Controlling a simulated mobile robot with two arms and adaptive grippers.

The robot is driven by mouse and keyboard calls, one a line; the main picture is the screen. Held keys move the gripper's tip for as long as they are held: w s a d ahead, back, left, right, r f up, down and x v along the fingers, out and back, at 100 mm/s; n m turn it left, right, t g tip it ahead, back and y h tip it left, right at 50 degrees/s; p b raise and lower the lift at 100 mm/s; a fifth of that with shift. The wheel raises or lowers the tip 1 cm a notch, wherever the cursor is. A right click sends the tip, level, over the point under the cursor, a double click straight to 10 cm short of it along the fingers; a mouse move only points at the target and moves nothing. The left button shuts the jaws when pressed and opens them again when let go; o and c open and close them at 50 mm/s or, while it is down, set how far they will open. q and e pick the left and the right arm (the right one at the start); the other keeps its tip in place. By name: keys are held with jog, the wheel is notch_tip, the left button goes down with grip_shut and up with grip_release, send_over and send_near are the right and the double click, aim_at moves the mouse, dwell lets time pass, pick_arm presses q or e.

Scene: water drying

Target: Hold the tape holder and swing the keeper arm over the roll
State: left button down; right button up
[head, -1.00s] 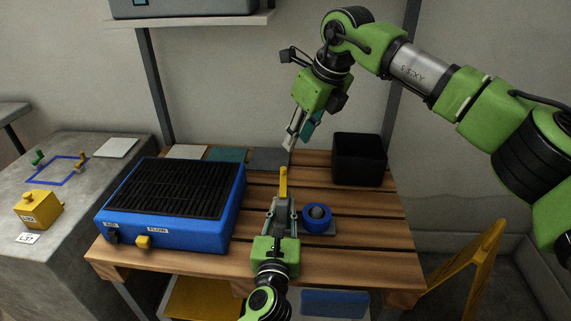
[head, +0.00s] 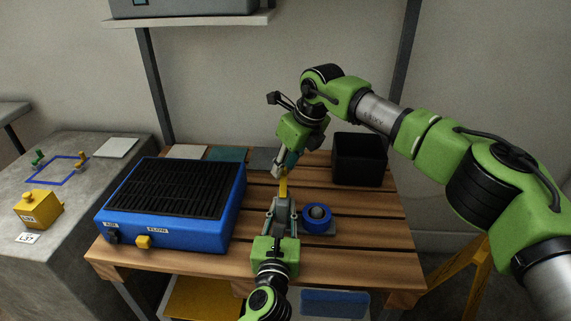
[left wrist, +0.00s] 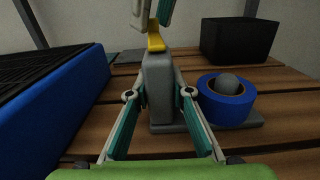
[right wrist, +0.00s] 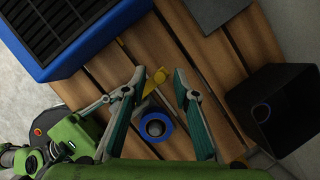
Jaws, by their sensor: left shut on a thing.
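The tape holder has a grey post (left wrist: 159,90), a yellow keeper arm (head: 283,187) on top, and a blue tape roll (head: 316,226) around a grey spindle at its right. The roll also shows in the left wrist view (left wrist: 225,107). My left gripper (head: 281,205) is shut on the post from the front. My right gripper (head: 286,168) is at the keeper arm from above. In the right wrist view its fingers (right wrist: 157,80) are apart, with the yellow arm (right wrist: 156,79) between them, closer to the left finger. I cannot tell whether they touch. The keeper arm is not over the roll.
A blue box with a black slatted top (head: 170,225) stands left of the holder. A black open bin (head: 359,160) stands behind and right. Flat pads lie along the back of the slatted wooden table (head: 375,240). The right front of the table is clear.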

grip_shut()
jog(key=s+d+m+h, duration=0.1)
jog(key=d+m, duration=0.1)
jog(key=m, duration=0.2)
jog(key=s+d+m+t+h, duration=0.1)
jog(key=s+d+m+h, duration=0.1)
jog(key=m, duration=0.3)
jog(key=s+d+m+h, duration=0.1)
jog(key=d+m+h, duration=0.1)
jog(key=m, duration=0.3)
jog(key=shift+s+d, duration=0.25)
jog(key=shift+s, duration=0.05)
jog(key=shift+s+d+m+g+h, duration=0.15)
jog(key=shift+s+m+h, duration=0.25)
jog(key=shift+s+m, duration=0.6)
jog(key=shift+s+d+m+g+h, duration=0.15)
jog(key=shift+s+m+h, duration=0.3)
jog(key=shift+m, duration=1.05)
jog(key=shift+s, duration=0.1)
